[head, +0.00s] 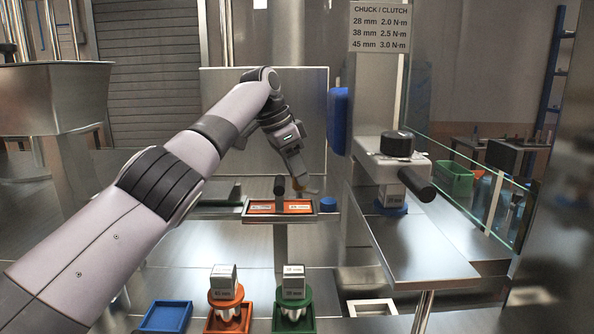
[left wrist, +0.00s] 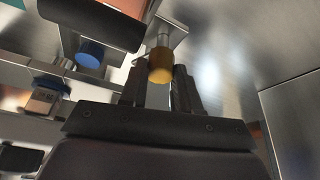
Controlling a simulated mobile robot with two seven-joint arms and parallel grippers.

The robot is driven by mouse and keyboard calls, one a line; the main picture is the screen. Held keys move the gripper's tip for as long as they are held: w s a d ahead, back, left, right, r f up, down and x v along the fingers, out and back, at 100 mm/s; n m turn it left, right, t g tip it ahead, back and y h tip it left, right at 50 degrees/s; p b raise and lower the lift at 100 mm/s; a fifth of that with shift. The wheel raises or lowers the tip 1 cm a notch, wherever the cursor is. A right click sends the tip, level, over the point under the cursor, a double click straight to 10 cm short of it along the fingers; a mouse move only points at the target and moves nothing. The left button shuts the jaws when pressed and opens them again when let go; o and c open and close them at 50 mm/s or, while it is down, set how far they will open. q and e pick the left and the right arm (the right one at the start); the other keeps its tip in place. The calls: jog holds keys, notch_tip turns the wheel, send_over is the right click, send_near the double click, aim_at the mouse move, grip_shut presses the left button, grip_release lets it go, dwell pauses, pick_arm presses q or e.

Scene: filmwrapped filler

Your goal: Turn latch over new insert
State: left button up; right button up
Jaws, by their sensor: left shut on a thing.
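An orange insert (head: 265,208) with white labels lies in a metal holder (head: 335,217) in the middle of the head view. A dark upright post (head: 279,185) stands at the holder. My left gripper (head: 308,188) reaches down at the holder's right rear. In the left wrist view its two dark fingers (left wrist: 158,88) are closed around a yellow knob (left wrist: 160,66) on a metal stem, which I take as the latch. The finger contact is partly hidden, and I cannot tell how far the latch lies over the insert. My right gripper is out of view.
Blocks stand on orange (head: 229,317) and green trays (head: 293,323) in front; the blue tray (head: 167,317) is empty. A chuck machine (head: 392,170) with a dark handle stands right. A blue round piece (head: 328,204) sits right of the holder.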

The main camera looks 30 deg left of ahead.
pick_arm(q)
jog(key=shift+m, duration=0.4)
jog(key=o, duration=1.1)
jog(key=shift+c, duration=0.2)
jog(key=shift+r, duration=0.1)
